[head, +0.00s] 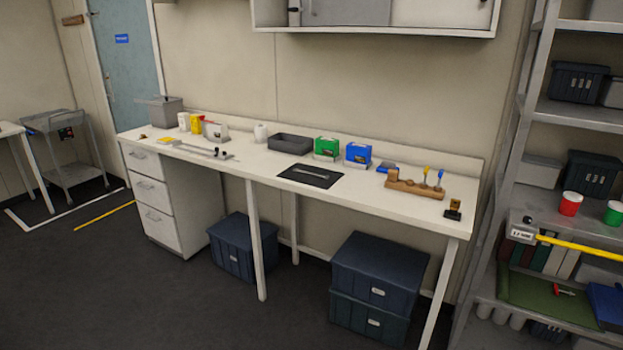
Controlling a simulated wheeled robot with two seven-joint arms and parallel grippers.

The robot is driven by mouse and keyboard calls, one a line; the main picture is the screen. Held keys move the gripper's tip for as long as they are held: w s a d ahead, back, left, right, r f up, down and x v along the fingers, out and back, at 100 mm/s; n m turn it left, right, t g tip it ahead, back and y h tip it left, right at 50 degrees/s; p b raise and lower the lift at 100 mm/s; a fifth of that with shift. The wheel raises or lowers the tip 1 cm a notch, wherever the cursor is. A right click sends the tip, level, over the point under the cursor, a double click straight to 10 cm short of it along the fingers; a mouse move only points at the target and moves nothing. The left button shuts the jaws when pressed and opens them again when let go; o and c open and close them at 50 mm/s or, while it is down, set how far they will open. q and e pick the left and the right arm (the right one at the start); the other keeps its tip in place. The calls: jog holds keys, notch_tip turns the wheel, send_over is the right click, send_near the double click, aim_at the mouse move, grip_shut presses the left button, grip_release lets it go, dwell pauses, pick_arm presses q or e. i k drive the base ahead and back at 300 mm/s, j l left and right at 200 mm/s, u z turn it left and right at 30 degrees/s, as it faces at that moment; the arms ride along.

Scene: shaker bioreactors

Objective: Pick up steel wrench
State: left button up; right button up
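A thin grey metal tool that looks like the steel wrench (309,174) lies flat on a black mat (292,178) near the middle of the white workbench (235,163). It is too small in the head view to make out its jaws. Neither of my grippers shows in the head view. The bench stands some way off across the floor.
A grey tray (290,144), green box (327,149) and blue box (358,155) stand behind the mat. A wooden tool holder (415,187) is to its right. Dark bins (375,275) and a drawer unit (150,191) are below. A shelf (578,115) stands right. The foreground floor is clear.

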aim_at(326, 177)
jog(key=i+l+u, duration=0.15)
jog(key=i, duration=0.4)
jog(key=i+l+u, duration=0.15)
jog(key=i, duration=0.4)
jog(key=i+l+u, duration=0.15)
jog(key=i, duration=0.4)
jog(key=i+l+u, duration=0.15)
jog(key=i+l, duration=0.3)
jog(key=i+l+u, duration=0.15)
jog(key=i+l, duration=0.2)
jog(key=i, duration=0.25)
